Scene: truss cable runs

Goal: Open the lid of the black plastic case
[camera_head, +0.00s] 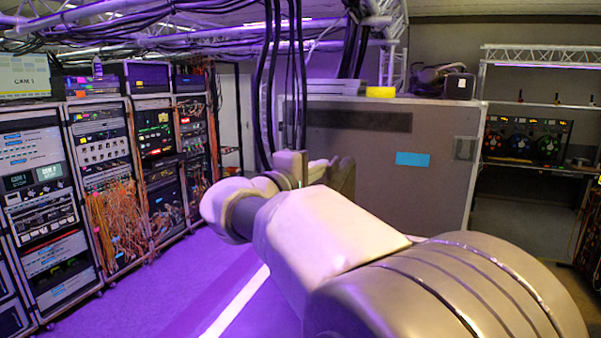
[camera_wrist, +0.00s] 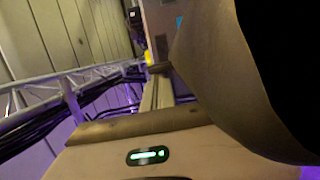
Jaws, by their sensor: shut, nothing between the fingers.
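A small black case (camera_head: 459,86) sits on top of a big grey flight case (camera_head: 400,160), near its right end, and looks closed. A dark bundled thing lies against its left side. In the wrist view, a small dark shape (camera_wrist: 136,19) near the top looks like the same black case, seen sideways. My gripper (camera_wrist: 158,78) is shut and empty, pointing towards the flight case and well apart from the black case. In the head view my arm hides much of my gripper (camera_head: 343,172), which is in front of the flight case's left part.
A yellow roll (camera_head: 380,92) and a stack of grey flat things (camera_head: 335,88) lie on the flight case. Black cables (camera_head: 268,90) hang from the truss close to my gripper. Equipment racks (camera_head: 100,170) stand at left. The purple floor between is clear.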

